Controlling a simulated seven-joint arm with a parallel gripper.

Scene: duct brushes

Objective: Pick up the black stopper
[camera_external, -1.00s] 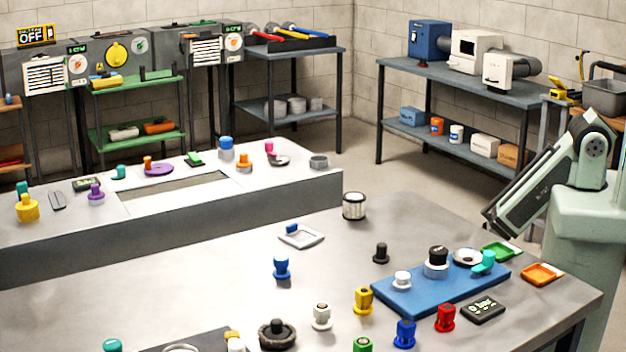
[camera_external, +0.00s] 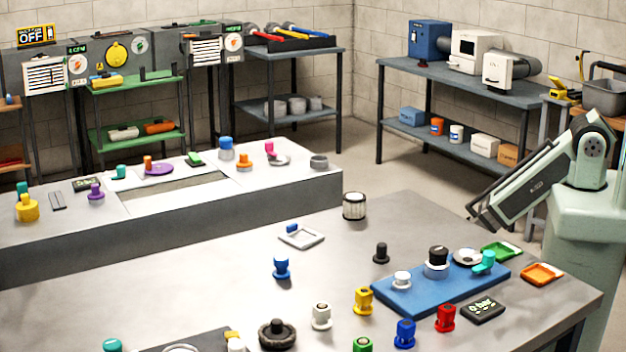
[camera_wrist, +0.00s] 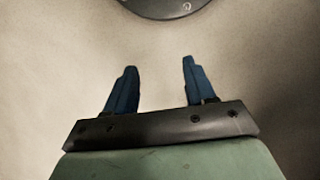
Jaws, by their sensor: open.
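A small black stopper (camera_external: 381,253) stands upright on the grey table, left of the blue mat. Two other black-topped pieces are in the external view: a black knob (camera_external: 438,252) on a white ring on the blue mat, and a wide black piece (camera_external: 277,333) at the front edge. My gripper (camera_wrist: 160,66) shows in the wrist view with its two blue fingers apart and nothing between them. A dark round object (camera_wrist: 165,6) is cut off at the top of that view; I cannot tell which thing it is. My gripper's fingers cannot be made out in the external view.
The blue mat (camera_external: 390,300) also holds a white stopper (camera_external: 402,280) and a teal one (camera_external: 484,262). Yellow (camera_external: 363,300), red (camera_external: 445,318) and blue (camera_external: 405,334) stoppers stand in front. The table's middle left is clear.

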